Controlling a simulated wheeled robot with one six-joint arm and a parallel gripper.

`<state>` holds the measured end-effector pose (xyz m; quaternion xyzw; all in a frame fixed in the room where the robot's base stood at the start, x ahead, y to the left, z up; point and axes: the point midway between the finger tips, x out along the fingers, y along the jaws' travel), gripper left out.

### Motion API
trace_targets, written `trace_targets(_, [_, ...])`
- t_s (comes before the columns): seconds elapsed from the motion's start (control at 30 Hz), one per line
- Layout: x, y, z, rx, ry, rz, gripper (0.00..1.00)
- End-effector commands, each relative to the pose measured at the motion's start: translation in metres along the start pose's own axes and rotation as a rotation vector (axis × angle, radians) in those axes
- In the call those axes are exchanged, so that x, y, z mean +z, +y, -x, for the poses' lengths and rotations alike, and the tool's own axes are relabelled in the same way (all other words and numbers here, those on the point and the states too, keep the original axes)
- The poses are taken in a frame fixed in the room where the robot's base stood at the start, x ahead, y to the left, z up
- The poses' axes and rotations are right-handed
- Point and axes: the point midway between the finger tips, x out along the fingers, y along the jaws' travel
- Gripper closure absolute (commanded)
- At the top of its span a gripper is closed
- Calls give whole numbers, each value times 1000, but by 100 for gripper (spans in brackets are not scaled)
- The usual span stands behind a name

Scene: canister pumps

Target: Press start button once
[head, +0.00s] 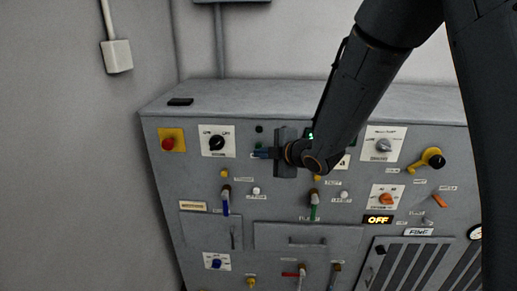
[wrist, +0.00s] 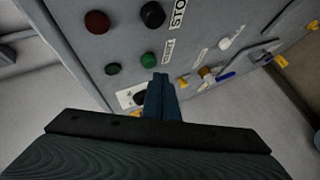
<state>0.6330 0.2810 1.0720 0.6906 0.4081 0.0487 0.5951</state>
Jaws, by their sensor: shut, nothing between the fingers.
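In the wrist view a green button (wrist: 148,60) sits on the grey panel beside a small label that seems to read START. My gripper (wrist: 160,77) is shut and empty, its blue fingertips close beside this button; I cannot tell whether they touch it. In the head view my gripper (head: 262,153) is at the panel's upper part, and the green button is not clearly visible there. A black button (wrist: 152,14) beside a STOP label lies farther up in the wrist view. It seems to be the dark button (head: 259,128) above my gripper in the head view.
The grey cabinet (head: 290,98) carries a black knob (head: 216,142), a red button on yellow (head: 168,143), several valves, and a display (head: 378,219) reading OFF. A black object (head: 180,101) lies on top.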

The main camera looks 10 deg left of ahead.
Motion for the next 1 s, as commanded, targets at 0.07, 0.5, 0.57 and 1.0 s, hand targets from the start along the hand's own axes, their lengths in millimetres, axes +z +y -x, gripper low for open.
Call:
trace_targets(0.07, [0, 0, 0, 0, 0, 0, 100])
trace_targets(0.5, [4, 4, -6, 0, 0, 0, 100])
trace_targets(0.57, [4, 4, -6, 0, 0, 0, 100])
trace_targets(1.0, [5, 5, -7, 0, 0, 0, 100])
